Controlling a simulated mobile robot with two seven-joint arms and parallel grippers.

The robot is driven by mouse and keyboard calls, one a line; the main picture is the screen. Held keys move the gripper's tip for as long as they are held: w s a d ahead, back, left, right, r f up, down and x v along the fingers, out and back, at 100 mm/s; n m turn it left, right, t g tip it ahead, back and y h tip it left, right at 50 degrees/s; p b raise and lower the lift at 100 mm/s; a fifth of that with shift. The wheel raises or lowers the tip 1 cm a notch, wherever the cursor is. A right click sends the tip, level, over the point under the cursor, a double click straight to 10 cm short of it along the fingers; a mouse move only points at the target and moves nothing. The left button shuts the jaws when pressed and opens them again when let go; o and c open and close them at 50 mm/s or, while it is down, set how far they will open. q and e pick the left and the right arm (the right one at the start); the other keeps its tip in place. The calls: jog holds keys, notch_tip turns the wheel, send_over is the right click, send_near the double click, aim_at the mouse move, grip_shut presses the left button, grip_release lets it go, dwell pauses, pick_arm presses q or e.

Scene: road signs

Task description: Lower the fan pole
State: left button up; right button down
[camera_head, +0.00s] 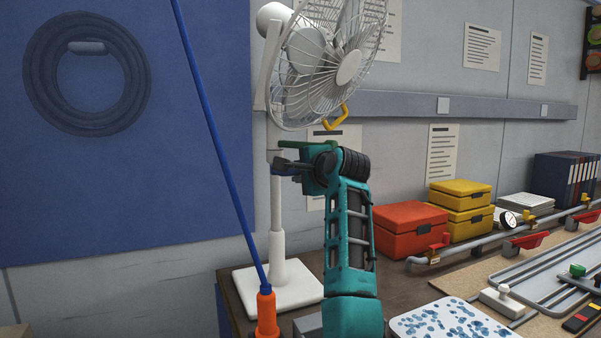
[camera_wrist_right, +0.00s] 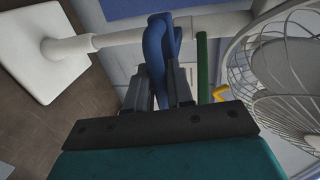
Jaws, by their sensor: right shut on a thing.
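The white fan (camera_head: 335,60) stands at the back on a white pole (camera_head: 276,205) with a square white base (camera_head: 290,288). In the wrist view the pole (camera_wrist_right: 130,38) runs sideways from the base (camera_wrist_right: 48,62) at the left toward the fan's wire cage (camera_wrist_right: 270,85) at the right. My right gripper (camera_head: 283,167) is at the pole, below the fan head. It is shut on a blue lever (camera_wrist_right: 157,42) at the pole; the fingers hide part of it. A green bar (camera_wrist_right: 202,72) and a yellow hook (camera_wrist_right: 220,93) are beside the grip. My left gripper is out of view.
A blue rod (camera_head: 222,150) with an orange end (camera_head: 267,314) leans left of the pole. Red (camera_head: 410,230) and yellow (camera_head: 460,195) boxes stand to the right. A spotted white board (camera_head: 450,320) lies in front. A blue wall panel (camera_head: 120,190) is behind, left.

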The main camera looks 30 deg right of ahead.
notch_tip(320, 180, down, 18)
jog(key=b, duration=0.3)
dwell(0.3)
jog(key=c, duration=1.1)
grip_release()
jog(key=shift+c, duration=0.2)
jog(key=v, duration=1.3)
jog(key=shift+p, duration=0.3)
